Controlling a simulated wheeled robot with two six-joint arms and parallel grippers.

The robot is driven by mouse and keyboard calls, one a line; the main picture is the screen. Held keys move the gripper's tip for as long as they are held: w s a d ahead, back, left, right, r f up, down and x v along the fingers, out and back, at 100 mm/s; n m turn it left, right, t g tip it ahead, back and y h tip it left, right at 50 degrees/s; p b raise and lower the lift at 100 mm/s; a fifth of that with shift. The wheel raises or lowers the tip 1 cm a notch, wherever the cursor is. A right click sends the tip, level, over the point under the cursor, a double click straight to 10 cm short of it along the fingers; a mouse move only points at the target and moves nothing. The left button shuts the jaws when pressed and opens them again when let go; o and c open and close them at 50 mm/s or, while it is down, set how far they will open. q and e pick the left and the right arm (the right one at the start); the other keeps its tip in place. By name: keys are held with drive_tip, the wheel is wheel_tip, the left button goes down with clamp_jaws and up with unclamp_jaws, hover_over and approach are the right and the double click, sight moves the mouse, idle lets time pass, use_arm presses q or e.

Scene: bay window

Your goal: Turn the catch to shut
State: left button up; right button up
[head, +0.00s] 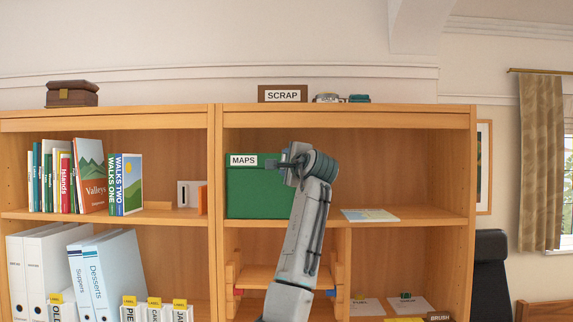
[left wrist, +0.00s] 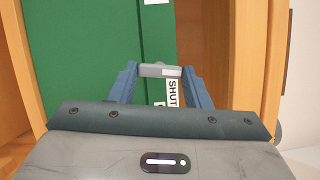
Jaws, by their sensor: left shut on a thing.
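A green box (head: 258,198) with a white MAPS label (head: 243,161) stands on the middle shelf of the right-hand bookcase. In the left wrist view its green front (left wrist: 85,55) fills the upper left. A grey catch (left wrist: 160,70) lies across between the blue fingers of my left gripper (left wrist: 161,76), which is shut on it. A white label reading SHUT (left wrist: 173,94) is just below the catch, partly hidden by the gripper. In the head view my left gripper (head: 284,161) is at the box's upper right front, hiding part of it. My right gripper is in neither view.
A flat map-like sheet (head: 370,215) lies on the shelf right of the box. The wooden upright (head: 216,160) stands close to the box's left. Books (head: 100,180) and binders (head: 90,265) fill the left bookcase. A SCRAP box (head: 282,94) sits on top.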

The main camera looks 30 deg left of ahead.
use_arm(q)
drive_tip(key=shift+n, duration=0.8)
drive_tip(key=shift+g+h, duration=0.3)
drive_tip(key=o, duration=1)
drive_tip(key=b+v, duration=0.6)
drive_tip(key=v, duration=0.4)
drive_tip(key=shift+s+d, duration=0.25)
drive_tip(key=shift+d, duration=0.05)
